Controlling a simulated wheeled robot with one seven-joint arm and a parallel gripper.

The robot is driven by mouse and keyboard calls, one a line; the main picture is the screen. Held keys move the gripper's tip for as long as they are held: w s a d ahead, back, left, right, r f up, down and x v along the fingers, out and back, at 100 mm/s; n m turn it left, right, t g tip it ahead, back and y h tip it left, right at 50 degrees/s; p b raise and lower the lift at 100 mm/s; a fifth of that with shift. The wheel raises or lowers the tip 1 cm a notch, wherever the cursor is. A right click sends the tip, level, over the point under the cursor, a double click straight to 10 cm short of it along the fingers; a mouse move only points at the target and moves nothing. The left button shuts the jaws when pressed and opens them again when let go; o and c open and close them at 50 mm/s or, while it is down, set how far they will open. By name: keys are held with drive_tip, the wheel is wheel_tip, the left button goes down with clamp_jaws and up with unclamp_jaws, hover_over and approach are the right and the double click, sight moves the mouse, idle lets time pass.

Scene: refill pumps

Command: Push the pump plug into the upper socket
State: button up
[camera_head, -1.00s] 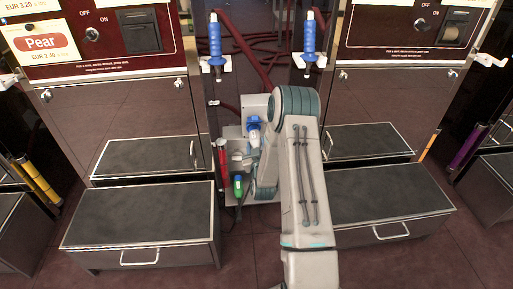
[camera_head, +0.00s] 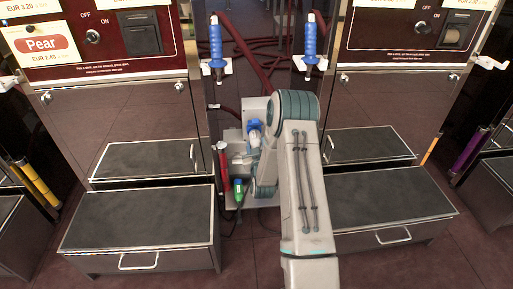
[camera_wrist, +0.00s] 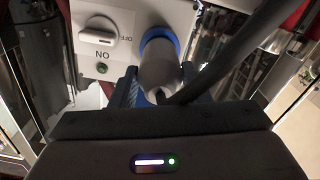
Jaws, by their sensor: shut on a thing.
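The plug's front end meets the blue ring of the upper socket (camera_wrist: 157,38) on a light panel. How deep it sits is hidden. In the head view the upper socket's blue part (camera_head: 254,125) shows on the grey box, left of my arm. My gripper is mostly hidden there behind my arm and the plug is hard to make out.
Beside the socket is a white ON/OFF knob (camera_wrist: 97,34) with a green button (camera_wrist: 102,68) below. A green connector (camera_head: 238,188) sits lower on the box, near a red cylinder (camera_head: 222,158). Steel cabinets with drawers (camera_head: 140,232) flank the narrow gap. Two blue nozzles (camera_head: 215,42) hang above.

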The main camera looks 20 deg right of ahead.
drive_tip(key=shift+w+d, duration=0.1)
drive_tip(key=shift+w, duration=0.2)
drive_tip(key=o, duration=1.4)
drive_tip(key=shift+c, duration=0.2)
